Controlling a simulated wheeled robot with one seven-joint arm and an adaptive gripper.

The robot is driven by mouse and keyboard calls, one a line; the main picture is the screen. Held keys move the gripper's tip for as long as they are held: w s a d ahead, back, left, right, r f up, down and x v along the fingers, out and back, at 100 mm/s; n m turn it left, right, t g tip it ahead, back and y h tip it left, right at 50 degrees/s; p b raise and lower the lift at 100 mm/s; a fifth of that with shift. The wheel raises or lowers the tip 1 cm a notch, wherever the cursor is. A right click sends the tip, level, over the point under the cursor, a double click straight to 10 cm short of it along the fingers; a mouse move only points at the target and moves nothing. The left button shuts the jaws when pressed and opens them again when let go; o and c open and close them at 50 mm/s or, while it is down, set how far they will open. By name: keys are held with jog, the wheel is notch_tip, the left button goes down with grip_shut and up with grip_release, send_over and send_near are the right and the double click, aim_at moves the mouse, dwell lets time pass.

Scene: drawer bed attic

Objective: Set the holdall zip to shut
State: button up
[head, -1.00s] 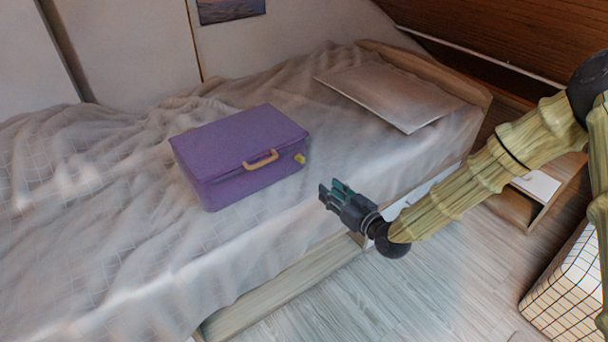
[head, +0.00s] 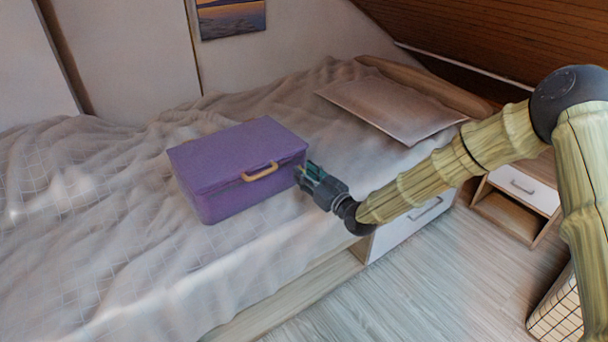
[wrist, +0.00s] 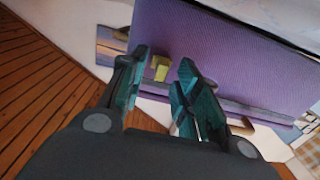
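The purple holdall (head: 230,165) sits on the bed with its lid down. A tan handle (head: 260,172) is on its front side. In the wrist view the holdall (wrist: 215,50) fills the upper right, and a small yellow zip tab (wrist: 160,68) stands out from its side. My gripper (head: 302,172) is at the right end of the holdall's front in the head view. In the wrist view its teal fingers (wrist: 163,80) are apart, with the yellow tab showing between and just beyond the tips. The tab is hidden behind my gripper in the head view.
The bed (head: 110,240) has a rumpled grey cover, with a flat pillow (head: 395,100) at the back right. A bedside unit (head: 520,190) stands at the right. A white drawer front (head: 410,225) is below the bed's edge. Floor is clear in front.

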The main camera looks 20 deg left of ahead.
jog(key=shift+w+a, duration=0.3)
jog(key=shift+a, duration=0.15)
grip_shut()
